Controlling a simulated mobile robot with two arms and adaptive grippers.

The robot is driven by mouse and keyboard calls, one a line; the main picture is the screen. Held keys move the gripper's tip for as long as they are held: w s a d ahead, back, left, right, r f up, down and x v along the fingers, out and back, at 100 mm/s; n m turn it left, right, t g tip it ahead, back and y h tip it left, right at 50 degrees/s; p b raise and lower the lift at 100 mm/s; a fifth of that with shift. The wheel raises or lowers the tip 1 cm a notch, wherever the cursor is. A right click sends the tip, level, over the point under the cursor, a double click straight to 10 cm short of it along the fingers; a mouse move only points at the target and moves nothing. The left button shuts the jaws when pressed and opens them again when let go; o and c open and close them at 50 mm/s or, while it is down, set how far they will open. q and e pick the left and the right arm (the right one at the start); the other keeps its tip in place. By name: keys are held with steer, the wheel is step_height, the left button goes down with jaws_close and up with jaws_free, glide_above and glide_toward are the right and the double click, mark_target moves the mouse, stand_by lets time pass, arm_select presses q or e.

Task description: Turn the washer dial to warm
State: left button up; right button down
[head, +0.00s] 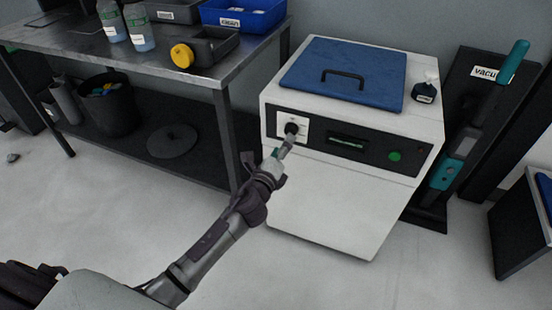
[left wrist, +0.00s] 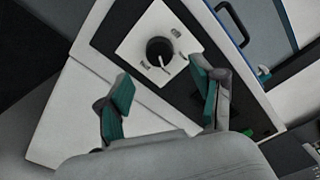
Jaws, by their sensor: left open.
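The washer (head: 330,195) is a white cabinet with a blue lid and a black control strip on its upper front. The dial (head: 291,128) is a black round knob on a white plate at the left end of that strip. In the left wrist view the dial (left wrist: 160,51) shows a light pointer line, with small labels around it too small to read. My left gripper (head: 287,148) is in front of the dial, partly covering its plate. In the left wrist view my left gripper (left wrist: 160,92) is open, its teal-padded fingers apart and short of the knob, with nothing between them.
A metal workbench (head: 215,70) with bottles and bins stands left of the washer. A green button (head: 395,156) sits at the strip's right end. A teal vacuum (head: 463,145) stands right of the washer. The floor in front is clear.

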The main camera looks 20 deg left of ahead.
arm_select(q)
steer(key=s, duration=0.6)
steer(key=shift+a, duration=0.1)
